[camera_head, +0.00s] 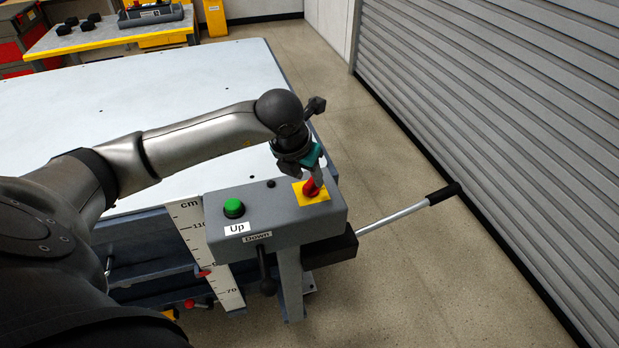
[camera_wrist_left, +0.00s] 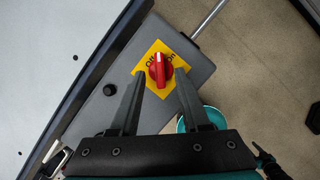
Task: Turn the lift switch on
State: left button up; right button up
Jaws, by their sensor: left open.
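The lift switch is a red rotary knob (camera_wrist_left: 160,70) on a yellow plate (camera_wrist_left: 148,58) marked Off and On, set in the top of a grey control box (camera_head: 235,204). In the left wrist view the knob's ridge stands roughly upright in the picture, between the two labels, which it partly covers. In the head view the knob (camera_head: 311,187) shows just below my left gripper (camera_head: 318,177). My left gripper is open, its fingers pointing down at the knob, one on each side in the wrist view. Whether they touch it cannot be told. My right gripper is not in view.
The box also carries a green Up button (camera_head: 234,208), a small black knob (camera_head: 271,184) and a black Down lever (camera_head: 267,272). A white lift table (camera_head: 110,95) lies behind. A metal handle (camera_head: 400,215) sticks out right. Floor is clear toward the shutter (camera_head: 500,90).

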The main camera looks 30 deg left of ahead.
pick_arm(q)
jog(key=shift+x, duration=1.15)
jog(key=shift+c, duration=0.3)
grip_shut()
